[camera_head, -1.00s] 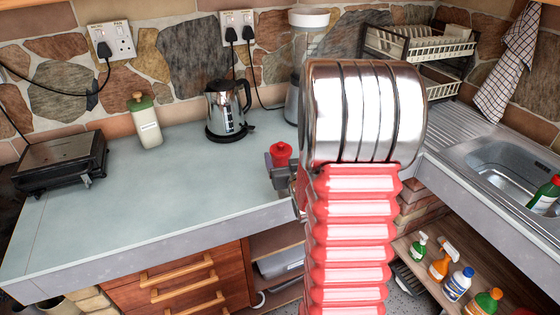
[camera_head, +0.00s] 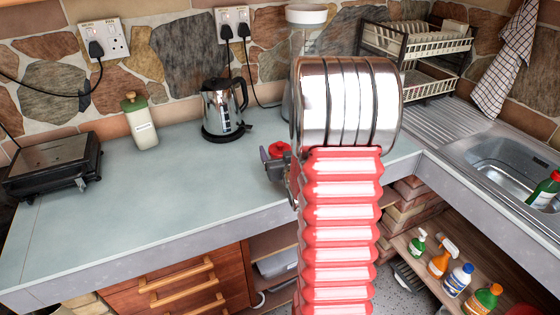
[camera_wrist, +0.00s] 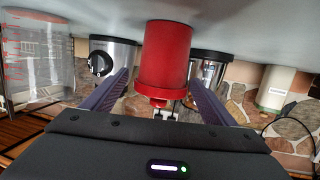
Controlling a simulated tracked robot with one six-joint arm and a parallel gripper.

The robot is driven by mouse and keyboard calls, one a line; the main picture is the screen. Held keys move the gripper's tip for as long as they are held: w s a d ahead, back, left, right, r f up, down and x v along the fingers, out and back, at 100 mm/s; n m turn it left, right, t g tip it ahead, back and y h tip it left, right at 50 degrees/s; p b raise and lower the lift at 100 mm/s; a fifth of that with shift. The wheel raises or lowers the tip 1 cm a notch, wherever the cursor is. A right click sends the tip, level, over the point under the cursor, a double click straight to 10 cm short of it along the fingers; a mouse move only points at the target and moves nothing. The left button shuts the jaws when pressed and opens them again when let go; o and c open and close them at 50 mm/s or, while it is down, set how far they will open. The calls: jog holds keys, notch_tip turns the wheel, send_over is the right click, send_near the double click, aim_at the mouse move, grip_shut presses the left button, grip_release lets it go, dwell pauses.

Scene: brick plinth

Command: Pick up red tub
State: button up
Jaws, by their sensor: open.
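The red tub (camera_head: 279,149) stands on the counter near its front edge; in the head view only its upper part shows, the rest hidden behind my gripper (camera_head: 272,168). In the wrist view, which shows the counter at the top, the red tub (camera_wrist: 165,52) hangs upside down in the picture between my two purple-grey fingers. My gripper (camera_wrist: 160,80) is open, with a finger on each side of the tub. I see gaps beside the tub and cannot tell any contact.
A steel kettle (camera_head: 224,110) and a cream canister with green lid (camera_head: 140,122) stand at the back. A black grill (camera_head: 52,165) is at the left. The counter's left middle (camera_head: 150,190) is clear. The sink (camera_head: 505,165) is at the right.

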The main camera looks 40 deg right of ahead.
jog(key=shift+c, duration=0.3)
jog(key=c, duration=1.2)
jog(key=shift+r, duration=0.15)
notch_tip(320, 180, up, 10)
jog(key=shift+f, duration=0.1)
dwell(0.5)
